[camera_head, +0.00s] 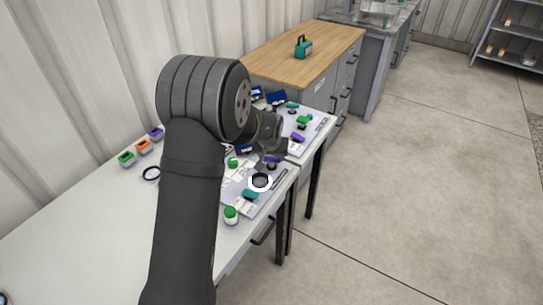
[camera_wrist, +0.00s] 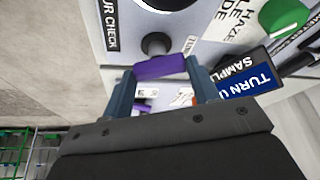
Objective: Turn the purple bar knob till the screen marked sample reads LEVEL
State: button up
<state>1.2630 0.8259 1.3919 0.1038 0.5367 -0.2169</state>
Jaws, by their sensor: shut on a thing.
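The purple bar knob (camera_wrist: 160,67) is between the fingertips of my gripper (camera_wrist: 161,75) in the wrist view, and the jaws are shut on it. A round black part (camera_wrist: 156,44) shows just above it there. The screen marked sample (camera_wrist: 248,80) is blue and partly cut by my gripper; the readable part says "TURN U", with the rest hidden. In the head view my gripper (camera_head: 270,147) is low over the near panel, with the purple knob (camera_head: 272,159) just under it. My arm hides part of that panel.
A green knob (camera_wrist: 284,15) sits right of the purple one. A second panel (camera_head: 318,122) with green and purple knobs lies beyond. A green-lidded jar (camera_head: 231,215) stands near the front edge. Several coloured blocks (camera_head: 143,146) are at the back left. The left table top is mostly clear.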

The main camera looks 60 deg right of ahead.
jog(key=shift+m, duration=0.3)
jog(key=shift+w+a+m+g, duration=0.1)
jog(key=shift+m+g, duration=0.4)
jog(key=shift+m, duration=0.7)
jog(key=shift+w+m+g, duration=0.1)
jog(key=shift+m+g, duration=0.4)
jog(key=shift+m, duration=0.7)
jog(key=o, duration=1)
jog(key=v, duration=1.7)
jog(key=shift+a, duration=0.4)
